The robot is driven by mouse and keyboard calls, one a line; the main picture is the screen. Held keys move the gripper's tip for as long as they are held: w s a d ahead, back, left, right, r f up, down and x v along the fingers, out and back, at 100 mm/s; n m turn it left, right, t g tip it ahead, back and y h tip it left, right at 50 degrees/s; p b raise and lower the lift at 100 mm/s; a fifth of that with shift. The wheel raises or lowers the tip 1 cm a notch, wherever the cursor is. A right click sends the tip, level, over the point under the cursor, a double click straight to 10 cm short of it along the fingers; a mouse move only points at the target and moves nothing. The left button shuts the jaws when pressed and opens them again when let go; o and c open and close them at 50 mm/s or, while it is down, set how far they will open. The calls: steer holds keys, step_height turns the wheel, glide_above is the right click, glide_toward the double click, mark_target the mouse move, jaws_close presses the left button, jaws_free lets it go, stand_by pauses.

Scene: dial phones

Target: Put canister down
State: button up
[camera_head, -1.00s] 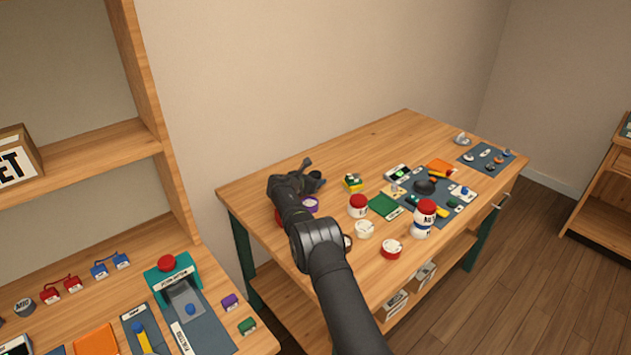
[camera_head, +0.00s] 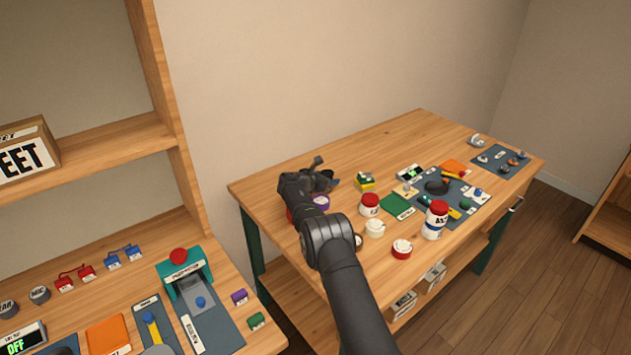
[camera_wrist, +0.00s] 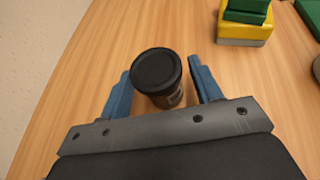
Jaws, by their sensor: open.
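A black canister (camera_wrist: 158,78) with a round dark lid stands on the wooden table in the wrist view. My gripper (camera_wrist: 159,72) is open around it, with one blue finger on each side. A small gap shows on the right; on the left the finger is very close and I cannot tell if it touches. In the head view my gripper (camera_head: 326,172) is low over the table's left part, and the canister is hard to make out among its dark parts.
A yellow and green block (camera_head: 365,182) stands right of my gripper. A purple-rimmed container (camera_head: 321,202), a red-lidded jar (camera_head: 370,204) and a white pot (camera_head: 375,228) stand nearer the front. The wooden table (camera_head: 345,155) is bare behind my gripper.

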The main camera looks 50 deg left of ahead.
steer(key=v, duration=1.1)
steer(key=shift+s+d+r, duration=0.1)
steer(key=shift+s, duration=0.05)
steer(key=x, duration=1.2)
steer(key=shift+f, duration=0.2)
steer(key=shift+r, duration=0.15)
stand_by(0.4)
